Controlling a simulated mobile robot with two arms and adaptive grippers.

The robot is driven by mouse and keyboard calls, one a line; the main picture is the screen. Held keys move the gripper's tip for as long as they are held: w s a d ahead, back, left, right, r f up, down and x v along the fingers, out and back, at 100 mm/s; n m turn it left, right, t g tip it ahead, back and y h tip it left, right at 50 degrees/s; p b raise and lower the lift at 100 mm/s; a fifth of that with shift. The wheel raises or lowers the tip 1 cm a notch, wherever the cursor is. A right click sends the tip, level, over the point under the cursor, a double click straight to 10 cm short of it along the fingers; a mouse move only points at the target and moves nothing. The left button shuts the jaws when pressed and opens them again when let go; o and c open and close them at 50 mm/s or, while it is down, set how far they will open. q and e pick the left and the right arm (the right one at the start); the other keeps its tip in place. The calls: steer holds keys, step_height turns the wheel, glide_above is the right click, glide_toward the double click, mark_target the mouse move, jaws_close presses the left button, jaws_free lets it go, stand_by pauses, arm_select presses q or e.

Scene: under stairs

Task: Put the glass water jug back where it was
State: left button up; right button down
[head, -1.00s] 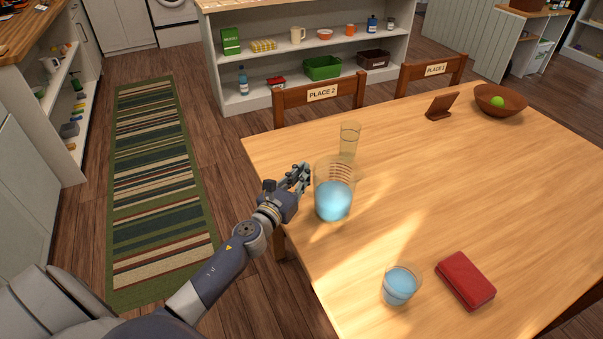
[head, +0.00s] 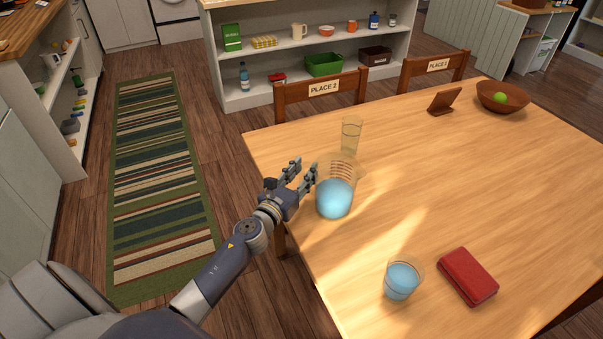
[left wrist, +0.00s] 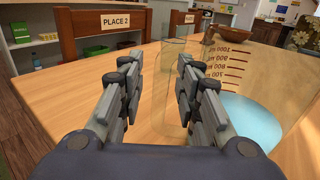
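The glass water jug (head: 334,197) stands upright on the wooden table near its left edge, with blue water in its lower part. My right gripper is not in view.
An empty tall glass (head: 351,136) stands just behind the jug. A glass of blue water (head: 401,281) and a red book-like item (head: 467,276) are near the front. A bowl (head: 501,99) and a small brown stand (head: 444,102) are at the back right. The table's middle is clear.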

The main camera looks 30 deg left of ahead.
arm_select(q)
steer(key=shift+r, duration=0.15)
steer(key=shift+s, duration=0.25)
steer(key=s+b, duration=0.2)
steer(key=s, duration=0.9)
steer(key=shift+s, duration=0.25)
